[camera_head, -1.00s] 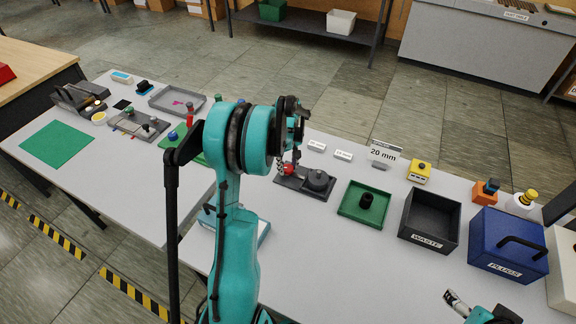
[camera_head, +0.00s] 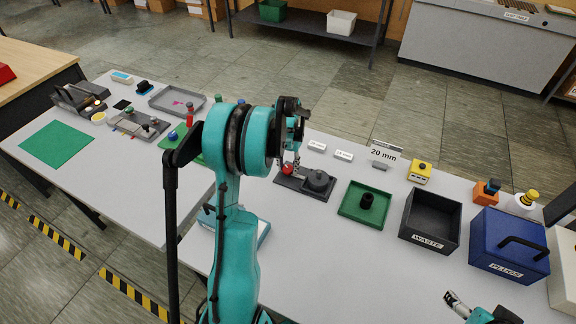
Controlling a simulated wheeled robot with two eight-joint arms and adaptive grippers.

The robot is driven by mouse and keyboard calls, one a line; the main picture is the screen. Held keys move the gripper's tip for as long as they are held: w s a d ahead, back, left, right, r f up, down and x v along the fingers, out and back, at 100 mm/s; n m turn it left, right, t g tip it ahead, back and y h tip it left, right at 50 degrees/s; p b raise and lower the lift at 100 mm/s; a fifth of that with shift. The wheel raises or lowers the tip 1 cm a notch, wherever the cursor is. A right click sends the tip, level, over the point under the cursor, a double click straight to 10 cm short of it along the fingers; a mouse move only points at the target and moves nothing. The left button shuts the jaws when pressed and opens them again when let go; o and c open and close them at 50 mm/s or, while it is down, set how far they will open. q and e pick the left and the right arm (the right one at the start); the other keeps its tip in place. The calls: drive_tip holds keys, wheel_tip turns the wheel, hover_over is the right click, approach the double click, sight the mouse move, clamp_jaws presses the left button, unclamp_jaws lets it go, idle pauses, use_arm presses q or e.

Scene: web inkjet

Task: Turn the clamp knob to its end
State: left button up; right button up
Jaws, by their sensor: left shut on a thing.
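A dark clamp fixture (camera_head: 305,181) lies on the white table, with a red knob (camera_head: 287,169) at its left end and a round grey part (camera_head: 319,180) at its right. My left arm reaches over the table from the front. My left gripper (camera_head: 290,163) points down at the red knob and is shut on it; the arm's wrist hides part of the grip. My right gripper (camera_head: 456,302) is at the bottom right, over the front of the table, away from the fixture.
Right of the fixture are a green tray (camera_head: 350,211) with a black part, a black WASTE bin (camera_head: 408,230) and a blue PLUGS box (camera_head: 480,245). A 20 mm sign (camera_head: 384,154) stands behind. A grey tray (camera_head: 160,101) and green mat (camera_head: 40,150) lie left.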

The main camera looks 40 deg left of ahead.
sight(288, 168)
use_arm(q)
drive_tip(key=m, duration=1.1)
drive_tip(key=shift+m, duration=0.5)
drive_tip(key=o, duration=1.2)
drive_tip(key=shift+c, duration=0.2)
wheel_tip(288, 168, up, 12)
